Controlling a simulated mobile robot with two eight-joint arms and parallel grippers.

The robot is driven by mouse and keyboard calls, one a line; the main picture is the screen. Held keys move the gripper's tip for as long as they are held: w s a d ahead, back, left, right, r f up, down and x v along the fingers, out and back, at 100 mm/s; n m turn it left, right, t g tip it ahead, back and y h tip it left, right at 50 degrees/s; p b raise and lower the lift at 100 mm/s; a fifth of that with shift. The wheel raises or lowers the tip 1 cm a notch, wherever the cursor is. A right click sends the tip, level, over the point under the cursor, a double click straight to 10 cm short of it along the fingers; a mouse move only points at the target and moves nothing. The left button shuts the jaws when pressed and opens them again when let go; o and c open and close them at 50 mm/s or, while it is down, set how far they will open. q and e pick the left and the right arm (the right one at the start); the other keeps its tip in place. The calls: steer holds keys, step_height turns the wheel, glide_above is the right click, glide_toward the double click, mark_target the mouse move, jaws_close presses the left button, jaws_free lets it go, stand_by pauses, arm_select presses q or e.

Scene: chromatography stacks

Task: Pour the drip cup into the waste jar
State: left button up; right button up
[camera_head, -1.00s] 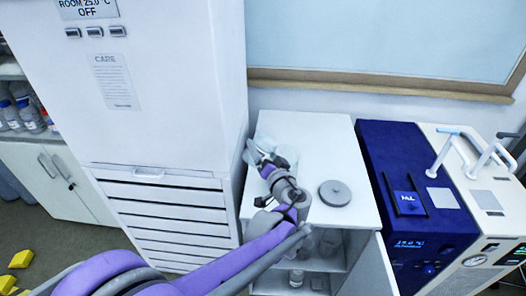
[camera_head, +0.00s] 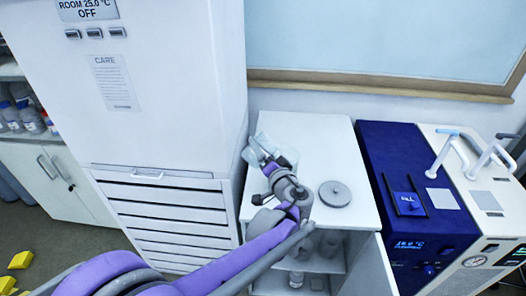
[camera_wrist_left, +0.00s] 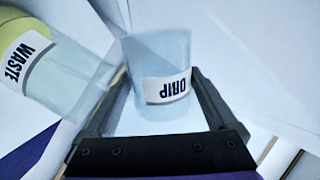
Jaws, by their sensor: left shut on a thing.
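The drip cup (camera_wrist_left: 160,75), clear with a white DRIP label, sits between the dark fingers of my left gripper (camera_wrist_left: 160,110) in the left wrist view. The gripper is shut on it. The label reads upside down there. The waste jar (camera_wrist_left: 55,70), clear with a WASTE label and yellow at one end, is just left of the cup in that view, close beside it. In the head view the left gripper (camera_head: 267,162) is over the white cabinet top, with the clear cup (camera_head: 252,150) tilted. The jar is mostly hidden behind the gripper and cup. My right gripper is not seen.
A round grey lid-like disc (camera_head: 335,194) lies on the white cabinet top (camera_head: 325,140), right of my arm. The cabinet's open front shows shelves with containers. A tall white unit (camera_head: 165,90) stands left, and a blue machine (camera_head: 405,190) stands right.

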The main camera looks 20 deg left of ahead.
arm_select(q)
steer(key=shift+m, duration=0.5)
steer(key=shift+w, duration=0.1)
steer(key=shift+d+m, duration=0.15)
steer(key=shift+m, duration=0.35)
steer(key=shift+w+m, duration=0.15)
steer(key=shift+m, duration=0.35)
steer(key=shift+d, duration=0.1)
